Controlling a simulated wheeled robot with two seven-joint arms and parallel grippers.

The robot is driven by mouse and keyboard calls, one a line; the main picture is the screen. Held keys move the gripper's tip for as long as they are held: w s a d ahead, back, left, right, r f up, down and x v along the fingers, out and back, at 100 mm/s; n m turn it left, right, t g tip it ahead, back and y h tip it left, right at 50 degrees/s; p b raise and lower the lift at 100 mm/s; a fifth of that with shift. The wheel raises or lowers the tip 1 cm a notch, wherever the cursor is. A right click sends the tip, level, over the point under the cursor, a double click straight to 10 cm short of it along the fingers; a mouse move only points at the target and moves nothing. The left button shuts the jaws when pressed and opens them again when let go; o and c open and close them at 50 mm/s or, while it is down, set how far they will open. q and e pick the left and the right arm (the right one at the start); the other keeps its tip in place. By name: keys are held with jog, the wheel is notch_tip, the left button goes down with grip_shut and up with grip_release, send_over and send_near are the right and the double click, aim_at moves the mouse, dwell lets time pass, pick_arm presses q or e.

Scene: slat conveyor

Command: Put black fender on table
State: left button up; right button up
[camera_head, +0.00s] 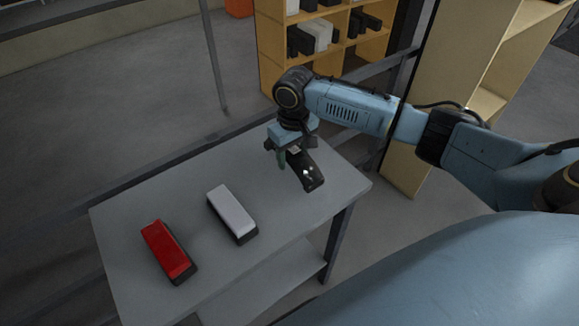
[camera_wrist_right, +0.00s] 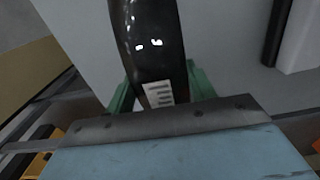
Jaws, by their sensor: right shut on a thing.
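The black fender (camera_head: 308,176) is a glossy dark curved piece at the far right part of the grey table (camera_head: 285,233). My right gripper (camera_head: 287,158) points down over the table and is shut on the fender's near-wrist end. In the right wrist view the fender (camera_wrist_right: 147,40) lies between the green fingers of the gripper (camera_wrist_right: 155,88), with a white label on it. I cannot tell whether the fender touches the tabletop. My left gripper is not in view.
A red-topped block (camera_head: 167,250) and a white-topped block (camera_head: 231,210) lie on the table, left of the fender. A wooden shelf (camera_head: 272,50) with black and white pieces stands behind. A dark rail runs along the table's back side. The table's middle is partly clear.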

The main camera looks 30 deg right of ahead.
aim_at(293, 150)
notch_tip(293, 150, down, 4)
jog(key=shift+f, duration=0.1)
dwell(0.4)
jog(key=o, duration=1.3)
notch_tip(293, 150, up, 12)
jog(key=shift+r+p, duration=0.1)
jog(key=shift+p, duration=0.45)
jog(key=shift+a, duration=0.1)
